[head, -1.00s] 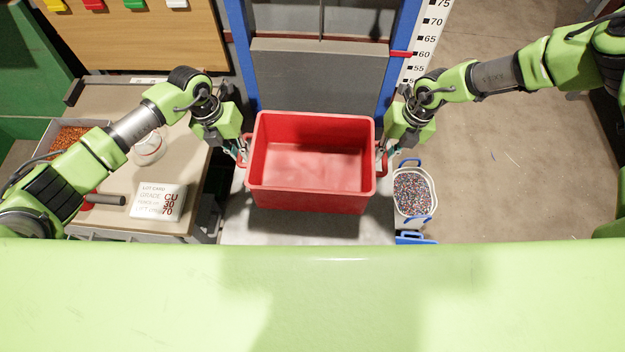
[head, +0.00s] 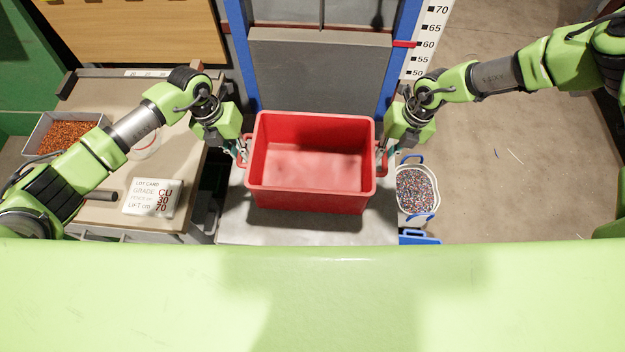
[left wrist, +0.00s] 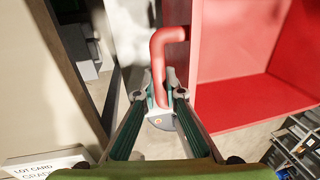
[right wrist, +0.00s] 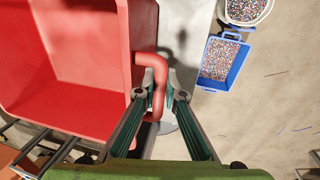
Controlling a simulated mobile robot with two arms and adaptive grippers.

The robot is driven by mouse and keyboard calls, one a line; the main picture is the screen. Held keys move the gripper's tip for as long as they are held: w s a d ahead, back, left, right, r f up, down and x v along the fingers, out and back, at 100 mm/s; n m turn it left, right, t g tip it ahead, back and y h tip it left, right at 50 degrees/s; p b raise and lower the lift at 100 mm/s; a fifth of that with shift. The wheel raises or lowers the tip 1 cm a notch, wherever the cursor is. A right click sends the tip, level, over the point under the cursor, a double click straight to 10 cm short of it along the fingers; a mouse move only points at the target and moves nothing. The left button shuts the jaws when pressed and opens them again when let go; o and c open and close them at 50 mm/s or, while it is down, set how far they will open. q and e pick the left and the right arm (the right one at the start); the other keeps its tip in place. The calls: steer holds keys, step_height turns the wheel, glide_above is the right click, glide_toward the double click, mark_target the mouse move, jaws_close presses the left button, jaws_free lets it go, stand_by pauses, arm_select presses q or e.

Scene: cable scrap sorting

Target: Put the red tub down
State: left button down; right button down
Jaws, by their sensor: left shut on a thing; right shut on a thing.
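The red tub (head: 310,206) is empty and looks level, in the middle of the head view over a grey platform (head: 236,222). I cannot tell whether its underside touches the platform. My left gripper (head: 243,160) is shut on the tub's left handle (left wrist: 157,62). My right gripper (head: 382,160) is shut on the tub's right handle (right wrist: 158,78). Both wrist views show a bent red handle between the fingers. The tub's underside is hidden.
A blue-railed frame with a grey panel (head: 320,75) and a height scale (head: 425,40) stands behind. A bench (head: 110,100) with a lot card (head: 152,198) is at left. A bucket of granules (head: 417,192) and a blue bin (head: 420,238) stand right. Floor further right is mostly clear.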

arm_select(q)
steer(key=shift+f+b, duration=0.65)
steer(key=shift+f, duration=0.05)
arm_select(e)
steer(key=shift+f, duration=0.75)
arm_select(q)
steer(key=c, duration=2.1)
jaws_free()
steer(key=shift+c, duration=0.2)
arm_select(e)
steer(key=c, duration=2.1)
jaws_free()
steer(key=shift+c, duration=0.2)
arm_select(q)
steer(key=shift+r, duration=0.1)
arm_select(e)
steer(key=shift+r, duration=0.1)
